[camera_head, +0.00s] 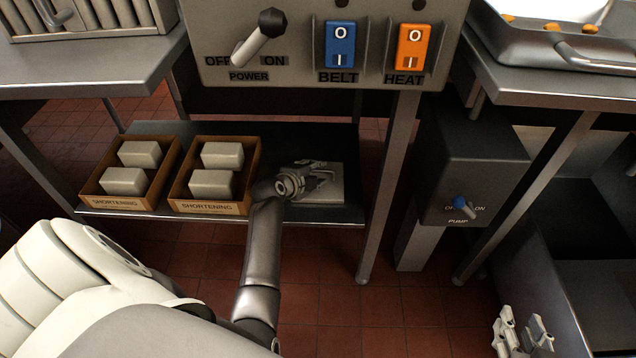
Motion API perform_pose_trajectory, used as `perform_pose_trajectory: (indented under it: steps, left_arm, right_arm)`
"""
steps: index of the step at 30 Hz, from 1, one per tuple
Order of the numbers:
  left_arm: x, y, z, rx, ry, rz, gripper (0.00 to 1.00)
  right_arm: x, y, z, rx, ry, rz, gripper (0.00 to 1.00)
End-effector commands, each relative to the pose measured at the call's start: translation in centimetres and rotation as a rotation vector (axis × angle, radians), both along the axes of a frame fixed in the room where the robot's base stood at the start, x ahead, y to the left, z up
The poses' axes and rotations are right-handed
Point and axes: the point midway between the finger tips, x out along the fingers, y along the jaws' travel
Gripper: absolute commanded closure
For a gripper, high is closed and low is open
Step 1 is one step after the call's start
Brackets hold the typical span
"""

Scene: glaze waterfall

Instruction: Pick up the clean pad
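A pale grey flat square, which looks like the pad (336,191), lies on the dark lower shelf to the right of the shortening boxes. My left gripper (318,184) is right over it and covers part of it. I cannot tell whether its fingers are open or shut, or whether they touch the pad. My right gripper (524,335) is at the bottom right, far from the pad. Its two fingers stand apart with nothing between them.
Two shortening boxes (208,208) (123,202) holding pale blocks stand left of the pad on the shelf (262,131). The control panel (290,72) overhangs behind. A metal leg (385,200) and the pump box (473,165) stand to the right.

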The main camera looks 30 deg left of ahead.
Motion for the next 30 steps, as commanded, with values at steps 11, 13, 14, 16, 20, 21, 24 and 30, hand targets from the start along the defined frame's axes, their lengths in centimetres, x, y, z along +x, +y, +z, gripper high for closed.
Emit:
perform_pose_trajectory:
  steps: [11, 13, 14, 16, 20, 21, 24, 30]
  left_arm:
    - [0.23, -0.02, -0.09, 0.000, 0.000, 0.000, 0.73]
    - [0.23, -0.02, -0.09, 0.000, 0.000, 0.000, 0.82]
    - [0.23, -0.02, -0.09, 0.000, 0.000, 0.000, 0.86]
    - [0.22, -0.02, -0.08, 0.000, 0.000, 0.000, 0.95]
    - [0.21, -0.02, -0.10, 0.000, 0.000, 0.000, 1.00]
    - [0.21, -0.02, -0.10, 0.000, 0.000, 0.000, 1.00]
    - [0.20, -0.02, -0.11, 0.000, 0.000, 0.000, 1.00]
    - [0.22, -0.01, -0.05, 0.000, -0.001, 0.000, 1.00]
  right_arm:
    - [0.27, 0.13, 0.38, 0.005, -0.021, 0.001, 0.67]
    - [0.26, 0.13, 0.36, 0.005, -0.021, 0.001, 0.67]
    - [0.26, 0.13, 0.36, 0.005, -0.021, 0.001, 0.67]
    - [0.25, 0.13, 0.35, 0.005, -0.020, 0.001, 0.67]
    - [0.24, 0.13, 0.33, 0.005, -0.020, 0.001, 0.67]
    - [0.24, 0.14, 0.32, 0.005, -0.020, 0.001, 0.67]
    - [0.24, 0.14, 0.31, 0.005, -0.019, 0.002, 0.67]
    - [0.23, 0.13, 0.31, 0.005, -0.019, 0.002, 0.67]
